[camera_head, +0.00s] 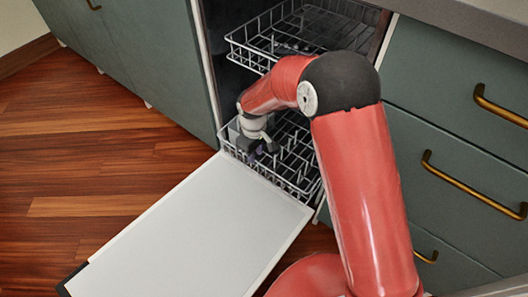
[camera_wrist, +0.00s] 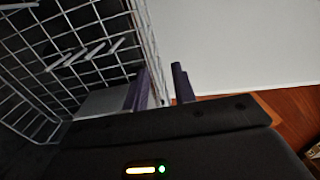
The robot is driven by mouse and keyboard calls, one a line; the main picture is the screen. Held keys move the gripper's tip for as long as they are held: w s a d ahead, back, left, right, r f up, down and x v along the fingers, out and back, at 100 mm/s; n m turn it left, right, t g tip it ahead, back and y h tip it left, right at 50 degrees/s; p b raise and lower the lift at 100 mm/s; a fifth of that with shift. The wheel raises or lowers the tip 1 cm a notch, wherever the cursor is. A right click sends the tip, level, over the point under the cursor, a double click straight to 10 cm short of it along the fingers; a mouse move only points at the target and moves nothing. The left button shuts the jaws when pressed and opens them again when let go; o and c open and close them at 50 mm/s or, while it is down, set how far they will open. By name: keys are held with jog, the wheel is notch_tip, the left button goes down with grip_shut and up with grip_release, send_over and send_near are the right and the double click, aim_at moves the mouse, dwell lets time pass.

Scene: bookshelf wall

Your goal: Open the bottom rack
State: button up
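The bottom rack (camera_head: 297,163) is a light wire basket low in the open dishwasher, with its front edge near the hinge side of the lowered door. My gripper (camera_head: 262,147) is at the rack's front left part. In the wrist view the rack's wire wall (camera_wrist: 148,45) runs down between my two dark purple fingers (camera_wrist: 162,88). One finger is on the basket side and the other on the door side. A gap shows between the fingers, so they look open around the wire. Whether either finger touches it is unclear. My arm hides part of the rack.
The dishwasher door (camera_head: 200,235) lies lowered in front, with a bare white inner face. The top rack (camera_head: 285,35) sits above my gripper. Green drawers with brass handles (camera_head: 470,185) stand at the right. Wooden floor (camera_head: 95,165) is clear at the left.

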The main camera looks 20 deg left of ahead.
send_over(258, 176)
notch_tip(258, 176, down, 8)
jog(key=shift+w+r+b, duration=0.1)
jog(key=shift+r+b, duration=0.05)
jog(key=shift+b, duration=0.2)
grip_shut()
dwell(1.4)
